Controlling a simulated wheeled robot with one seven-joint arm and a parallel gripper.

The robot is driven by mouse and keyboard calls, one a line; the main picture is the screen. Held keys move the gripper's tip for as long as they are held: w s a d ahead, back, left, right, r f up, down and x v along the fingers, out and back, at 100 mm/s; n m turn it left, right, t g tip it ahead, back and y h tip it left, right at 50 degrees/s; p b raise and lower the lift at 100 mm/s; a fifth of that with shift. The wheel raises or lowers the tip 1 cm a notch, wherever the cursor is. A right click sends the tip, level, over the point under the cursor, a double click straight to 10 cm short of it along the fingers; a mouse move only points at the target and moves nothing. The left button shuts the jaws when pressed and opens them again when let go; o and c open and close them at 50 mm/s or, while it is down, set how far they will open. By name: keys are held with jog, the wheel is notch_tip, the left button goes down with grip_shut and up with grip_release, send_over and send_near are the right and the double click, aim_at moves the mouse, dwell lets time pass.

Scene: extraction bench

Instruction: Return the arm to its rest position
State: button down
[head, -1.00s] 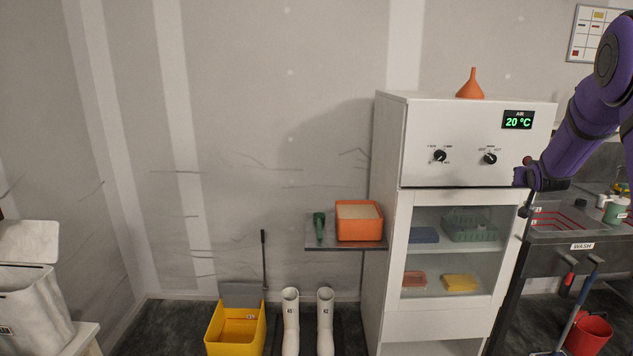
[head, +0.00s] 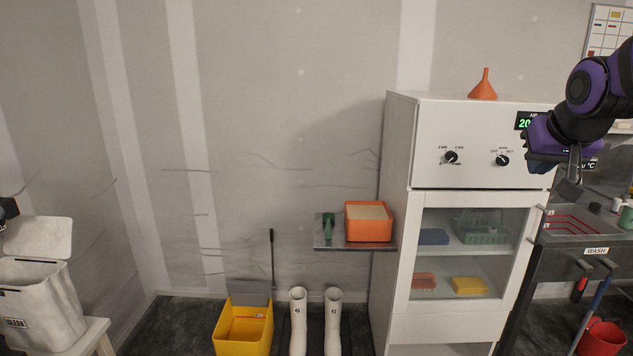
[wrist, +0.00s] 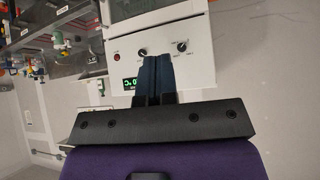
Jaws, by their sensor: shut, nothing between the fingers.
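My gripper (head: 572,190) is at the right of the head view, at the end of my purple and black arm, in front of the right edge of the white cabinet (head: 400,150). The arm partly covers the cabinet's green temperature display (head: 523,124). In the wrist view my gripper's dark fingers (wrist: 153,75) lie together, shut, with nothing between them. Behind them the cabinet's control panel (wrist: 185,70) with its knobs shows at an angle. The cabinet's glass door (head: 465,252) is shut.
An orange funnel (head: 483,86) stands on the cabinet. A wall shelf (head: 330,243) holds an orange box (head: 369,223) and a green tool (head: 328,225). The wash sink (head: 580,224) is at right. White boots (head: 298,320) and a yellow bucket (head: 243,325) are on the floor.

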jog(key=s+a+f+n+g+y, duration=0.1)
jog(key=s+a, duration=0.3)
jog(key=s, duration=0.7)
jog(key=s+a+f+n+g, duration=0.1)
jog(key=s+a+f+g, duration=0.1)
jog(key=s, duration=0.9)
jog(key=a+f, duration=0.1)
jog(key=a, duration=0.1)
jog(key=shift+a+n+y, duration=0.3)
jog(key=shift+a+y, duration=0.05)
jog(key=shift+y, duration=0.05)
